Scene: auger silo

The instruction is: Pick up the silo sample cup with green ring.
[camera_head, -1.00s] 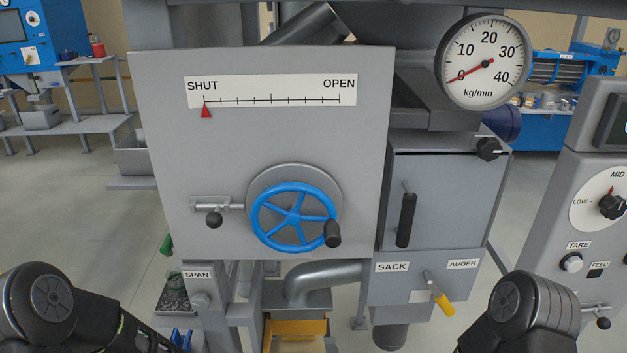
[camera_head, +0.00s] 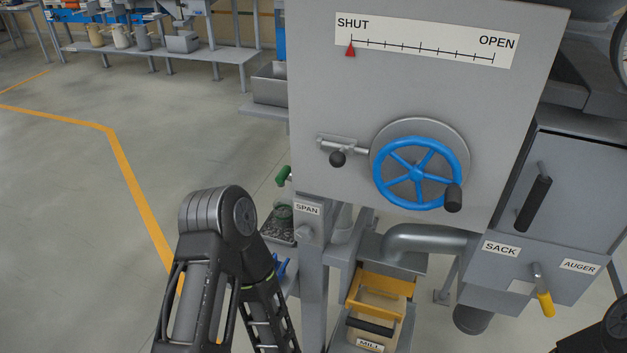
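A small clear, greenish round object (camera_head: 283,214), possibly the silo sample cup with green ring, stands on a dark speckled tray (camera_head: 276,233) left of the SPAN post. It is too small and partly covered for me to be sure of a ring. My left arm reaches down in front, left of the post, and its gripper is below the picture. Only a dark part of my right arm shows in the bottom right corner, and its gripper is out of view.
The grey silo panel has a blue handwheel (camera_head: 417,173), and its red pointer (camera_head: 350,50) is at SHUT. A green handle (camera_head: 284,177) sits above the tray, and a blue item (camera_head: 280,265) below it. A yellow-edged bin (camera_head: 380,283) stands under the pipe. The left floor is open.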

